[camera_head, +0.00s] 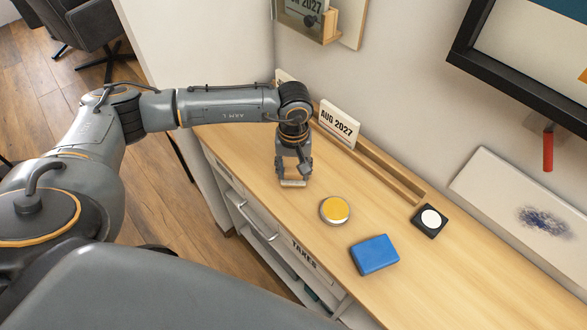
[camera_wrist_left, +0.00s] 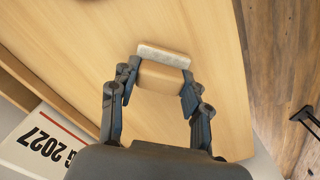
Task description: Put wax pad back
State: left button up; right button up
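The block also shows under the fingertips in the head view (camera_head: 293,184). I cannot tell whether it touches the desk. A round tin (camera_head: 335,210) with a yellow-orange top, perhaps wax, sits to the right of the gripper. No label tells which thing is the wax pad. My right gripper is not in view.
A blue block (camera_head: 375,255) and a black square with a white disc (camera_head: 429,220) lie on the desk (camera_head: 460,275). A wooden rail (camera_head: 385,172) with an "AUG 2027" card (camera_head: 339,124) runs along the wall. A white panel (camera_head: 530,212) leans at right.

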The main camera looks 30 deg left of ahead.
aim_at(293, 170)
pick_arm(q)
jog(key=o, duration=0.4)
jog(key=shift+c, duration=0.2)
jog(key=shift+r+p, duration=0.35)
notch_tip(293, 170, up, 12)
jog(key=b, duration=0.2)
jog(key=shift+f+b, duration=0.15)
jog(key=shift+b, duration=0.15)
